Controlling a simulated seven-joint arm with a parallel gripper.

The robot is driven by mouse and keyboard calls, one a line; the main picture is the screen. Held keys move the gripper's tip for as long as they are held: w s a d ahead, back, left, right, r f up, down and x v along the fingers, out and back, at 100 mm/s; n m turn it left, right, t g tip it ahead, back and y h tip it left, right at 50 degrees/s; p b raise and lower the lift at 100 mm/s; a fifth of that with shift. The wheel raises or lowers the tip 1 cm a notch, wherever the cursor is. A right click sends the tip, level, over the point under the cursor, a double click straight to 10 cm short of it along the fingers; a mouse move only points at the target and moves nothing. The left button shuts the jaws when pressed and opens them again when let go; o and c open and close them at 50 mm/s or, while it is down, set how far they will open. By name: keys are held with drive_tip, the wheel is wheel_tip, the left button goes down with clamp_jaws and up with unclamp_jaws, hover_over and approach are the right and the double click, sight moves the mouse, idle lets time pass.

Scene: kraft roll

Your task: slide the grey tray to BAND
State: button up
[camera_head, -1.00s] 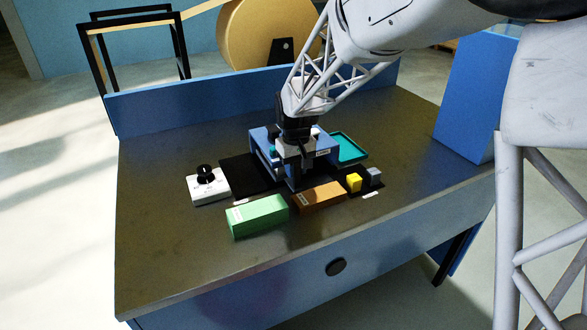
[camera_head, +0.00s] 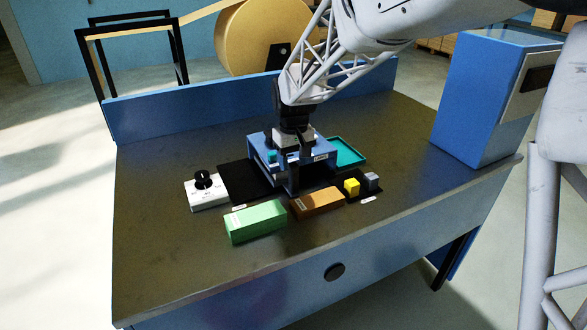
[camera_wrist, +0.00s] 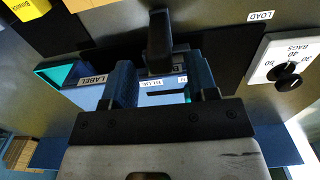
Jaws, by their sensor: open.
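My gripper (camera_head: 293,160) is over the middle of the table, in front of and above a blue frame-like fixture (camera_head: 262,160). In the wrist view its two fingers (camera_wrist: 163,88) are apart. A black upright piece (camera_wrist: 160,40) stands just beyond the gap between them; I cannot tell whether it touches them. A pale grey-blue surface (camera_wrist: 88,97) with small labels lies beneath; I cannot tell if it is the grey tray. No tray can be clearly told as grey in the head view.
A black mat (camera_head: 238,180) lies left of the fixture, beside a white dial box (camera_head: 207,190). A green box (camera_head: 256,222) and a brown box (camera_head: 318,203) stand in front. Yellow (camera_head: 352,187) and grey (camera_head: 371,181) blocks and a teal tray (camera_head: 348,152) are at right.

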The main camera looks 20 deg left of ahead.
drive_tip(key=shift+r, duration=1.65)
drive_tip(key=shift+s+d+r, duration=0.1)
drive_tip(key=shift+d+r, duration=0.05)
drive_tip(key=shift+d, duration=0.3)
drive_tip(key=s+d+r+m, duration=0.2)
drive_tip(key=s+d, duration=0.2)
drive_tip(key=d, duration=0.5)
drive_tip(key=s+d+r+m+t, duration=0.15)
drive_tip(key=s+d, duration=0.25)
drive_tip(key=d, duration=0.4)
drive_tip(key=s+d+r+m, duration=0.1)
drive_tip(key=s+d+r, duration=0.25)
drive_tip(key=d, duration=0.55)
drive_tip(key=s+d+f+m, duration=0.2)
drive_tip(key=s+d, duration=0.5)
drive_tip(key=s, duration=0.3)
drive_tip(key=s+d+f+m+t, duration=0.1)
drive_tip(key=s+d+f+m, duration=0.1)
drive_tip(key=s+d, duration=0.6)
drive_tip(key=shift+s+d+m, duration=0.2)
drive_tip(key=shift+s+m, duration=0.15)
drive_tip(key=shift+s, duration=0.65)
